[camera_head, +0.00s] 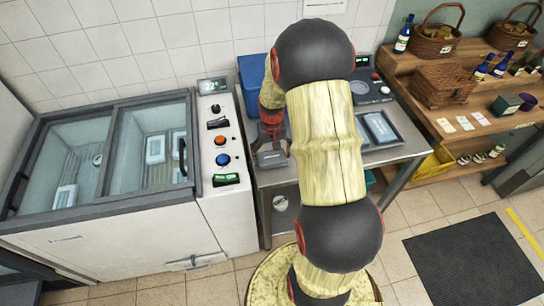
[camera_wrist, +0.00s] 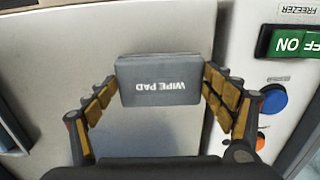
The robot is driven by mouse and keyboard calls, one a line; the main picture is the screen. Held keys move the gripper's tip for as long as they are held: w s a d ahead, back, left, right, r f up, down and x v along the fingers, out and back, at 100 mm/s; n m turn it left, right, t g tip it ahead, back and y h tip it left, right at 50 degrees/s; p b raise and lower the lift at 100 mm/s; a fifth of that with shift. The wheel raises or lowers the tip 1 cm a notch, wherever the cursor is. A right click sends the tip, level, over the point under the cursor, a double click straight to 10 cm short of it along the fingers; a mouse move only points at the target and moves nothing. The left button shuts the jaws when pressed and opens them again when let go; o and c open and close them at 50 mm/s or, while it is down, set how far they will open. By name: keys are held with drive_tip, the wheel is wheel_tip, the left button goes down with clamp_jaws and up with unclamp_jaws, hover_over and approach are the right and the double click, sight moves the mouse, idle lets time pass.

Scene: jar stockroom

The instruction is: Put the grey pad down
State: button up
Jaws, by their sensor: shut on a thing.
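The grey pad (camera_wrist: 158,72), marked "WIPE PAD", sits between the two fingers of my gripper (camera_wrist: 160,88) in the wrist view. The fingers are shut on its left and right sides. In the head view my gripper (camera_head: 271,146) is over the left front part of the steel table (camera_head: 290,177), close to the freezer's control panel. The pad (camera_head: 272,159) shows there as a small grey block below the fingers. I cannot tell whether it touches the table. My arm hides part of the table.
The control panel (camera_head: 210,122) left of my gripper has an orange button (camera_head: 221,140), a blue button (camera_head: 222,160) and a green ON switch (camera_head: 226,180). A blue bin (camera_head: 251,82) stands behind my gripper. A tray (camera_head: 379,129) lies on the table to the right.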

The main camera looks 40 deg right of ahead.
sight(272, 158)
drive_tip(key=shift+f, duration=0.15)
drive_tip(key=o, duration=1.5)
drive_tip(key=shift+o, duration=0.2)
drive_tip(key=a+r+n+p, duration=0.1)
drive_tip(key=a+r, duration=0.2)
drive_tip(key=r, duration=0.7)
drive_tip(key=a+r+p, duration=0.2)
drive_tip(key=a+r, duration=0.1)
drive_tip(key=r, duration=0.6)
drive_tip(key=s+a+r+n+t, duration=0.2)
drive_tip(key=s+a+r, duration=0.5)
drive_tip(key=a, duration=0.3)
drive_tip(key=s+a+r+n+t, duration=0.3)
drive_tip(key=s+a+r, duration=0.4)
drive_tip(key=a, duration=0.3)
drive_tip(key=shift+a+r+t, duration=0.15)
drive_tip(key=shift+a+t, duration=0.15)
drive_tip(key=shift+a, duration=0.1)
drive_tip(key=shift+s, duration=0.1)
